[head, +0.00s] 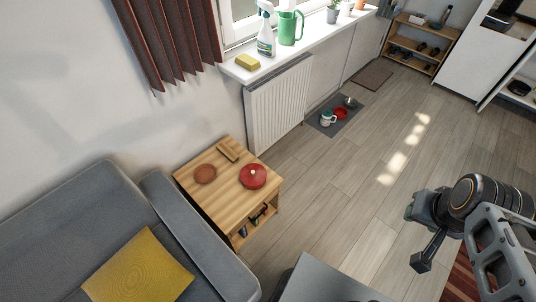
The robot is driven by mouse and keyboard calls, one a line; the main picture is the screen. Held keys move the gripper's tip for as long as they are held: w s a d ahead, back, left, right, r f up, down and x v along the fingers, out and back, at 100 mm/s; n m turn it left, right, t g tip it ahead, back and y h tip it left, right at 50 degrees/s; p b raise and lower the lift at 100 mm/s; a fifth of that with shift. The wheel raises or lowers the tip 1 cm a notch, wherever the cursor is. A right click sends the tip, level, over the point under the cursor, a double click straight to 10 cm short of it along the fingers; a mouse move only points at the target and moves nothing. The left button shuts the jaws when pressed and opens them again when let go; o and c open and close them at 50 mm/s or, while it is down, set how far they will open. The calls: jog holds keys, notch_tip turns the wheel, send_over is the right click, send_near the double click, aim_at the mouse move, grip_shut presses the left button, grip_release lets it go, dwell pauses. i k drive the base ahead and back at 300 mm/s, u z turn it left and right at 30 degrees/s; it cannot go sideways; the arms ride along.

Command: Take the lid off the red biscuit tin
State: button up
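The red biscuit tin (253,178) is a small round red shape with a pale knob on top. It stands near the right edge of a wooden side table (212,210) and its lid appears to be on. I see it from above, so the seam between lid and tin is hard to make out. My gripper (420,237) is at the right of the picture, far from the tin and above the floor. Nothing shows held in it.
A brown oval object (205,174) and a small wooden item (228,150) share the tabletop. A grey sofa (70,215) with a yellow cushion (140,268) adjoins the table's left. A radiator (279,103) stands behind. The floor (345,210) to the right is open.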

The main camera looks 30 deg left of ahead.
aim_at(253, 174)
jog(key=i, duration=2.5)
jog(key=u, duration=4.2)
jog(key=i, duration=0.5)
jog(key=z, duration=0.1)
